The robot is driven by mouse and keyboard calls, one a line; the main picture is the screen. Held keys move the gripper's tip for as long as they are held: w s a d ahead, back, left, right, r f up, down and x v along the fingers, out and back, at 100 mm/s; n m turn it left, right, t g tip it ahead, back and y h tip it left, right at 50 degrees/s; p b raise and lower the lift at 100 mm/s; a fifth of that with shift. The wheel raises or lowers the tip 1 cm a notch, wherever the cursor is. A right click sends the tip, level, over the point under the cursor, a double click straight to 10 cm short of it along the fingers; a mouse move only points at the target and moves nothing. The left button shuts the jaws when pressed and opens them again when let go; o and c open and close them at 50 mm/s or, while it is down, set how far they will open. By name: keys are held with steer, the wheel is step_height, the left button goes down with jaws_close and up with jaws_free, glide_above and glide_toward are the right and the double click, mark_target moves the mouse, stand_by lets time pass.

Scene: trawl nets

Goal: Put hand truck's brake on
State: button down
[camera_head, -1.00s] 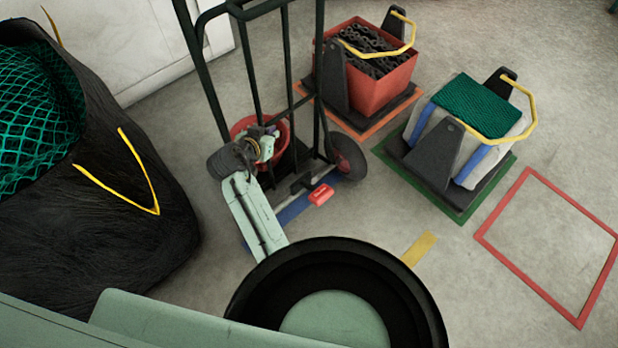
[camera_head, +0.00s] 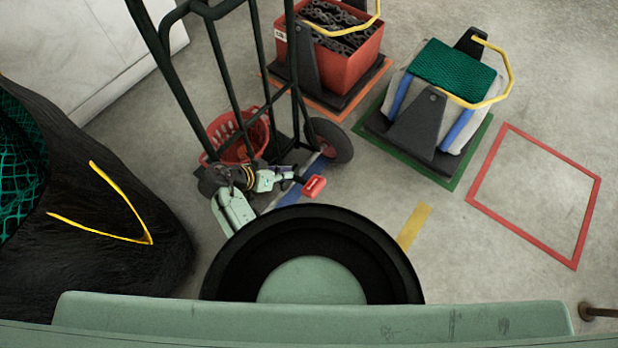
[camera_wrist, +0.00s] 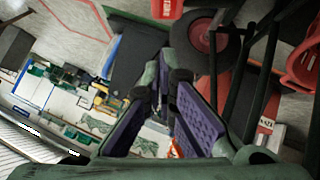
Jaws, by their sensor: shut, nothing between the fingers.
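The hand truck (camera_head: 228,75) stands upright at centre left in the head view, with a dark tubular frame and a black wheel with a red hub (camera_head: 331,140). Its red brake pedal (camera_head: 314,186) sticks out low at the near side. My gripper (camera_head: 288,174) is low beside the truck, just left of the pedal, pointing right toward it; I cannot tell whether they touch. In the wrist view, my purple-padded gripper (camera_wrist: 165,86) is shut and empty, and the red pedal (camera_wrist: 167,8) shows at the top edge, beyond the fingertips.
A red basket (camera_head: 222,136) sits at the truck's foot. A black bag with green net (camera_head: 120,245) is on the left. A red crate of chain (camera_head: 352,70) and a net-topped bale (camera_head: 455,70) stand behind and right. Floor inside the red outline (camera_head: 570,262) is clear.

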glide_above(318, 183)
steer(key=a, duration=0.4)
steer(key=f, duration=0.3)
steer(key=f+p, duration=0.1)
steer(key=f, duration=0.2)
steer(key=shift+w+d+f, duration=0.15)
steer(key=shift+w+f, duration=0.05)
steer(key=shift+f, duration=0.05)
steer(key=shift+s+d+f, duration=0.15)
steer(key=shift+d+f, duration=0.05)
steer(key=shift+f, duration=0.4)
steer(key=shift+s+d+f, duration=0.1)
steer(key=shift+d+f, duration=0.05)
steer(key=shift+f, duration=0.45)
steer(key=shift+s+d+f, duration=0.15)
steer(key=shift+d+f, duration=0.05)
steer(key=shift+f, duration=0.5)
steer(key=shift+f, duration=0.1)
steer(key=shift+s+d+f+b, duration=0.4)
steer(key=shift+f+b, duration=0.15)
steer(key=shift+f, duration=0.1)
steer(key=shift+r, duration=0.15)
